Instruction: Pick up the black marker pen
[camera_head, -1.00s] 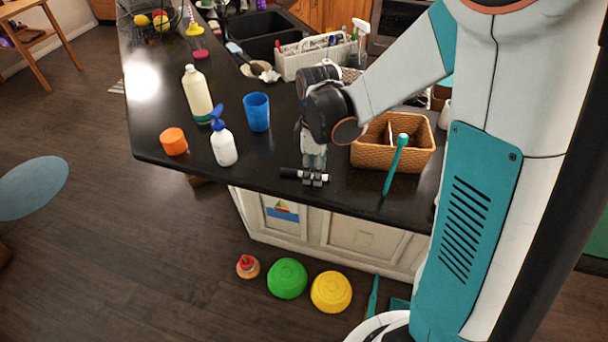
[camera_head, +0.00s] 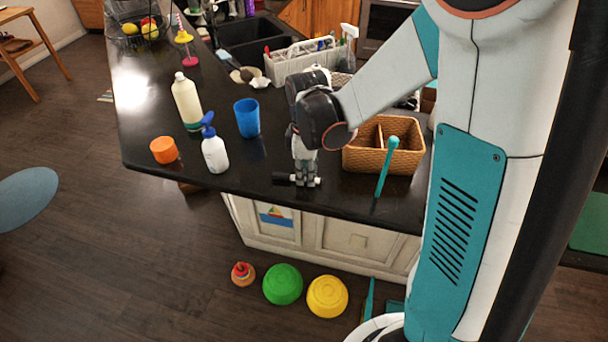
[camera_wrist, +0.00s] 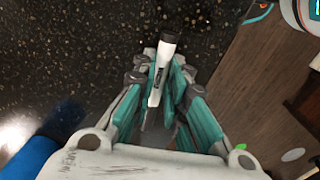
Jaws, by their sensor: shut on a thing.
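The black marker pen (camera_head: 281,177) has a dark end and a light body. It is at the front edge of the black counter in the head view, with the dark end toward the left. My gripper (camera_head: 306,182) points down over it and is shut on it. In the wrist view the pen (camera_wrist: 168,46) lies between the teal-padded fingers of my gripper (camera_wrist: 163,80), its dark end sticking out past the fingertips. The fingers hide part of the pen. I cannot tell whether the pen is clear of the counter.
A wicker basket (camera_head: 366,161) and a teal-handled tool (camera_head: 386,166) stand just right of my gripper. A white bottle with a blue top (camera_head: 215,155), a blue cup (camera_head: 247,119) and an orange object (camera_head: 164,150) stand to the left. The counter's front edge (camera_head: 240,190) is close.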

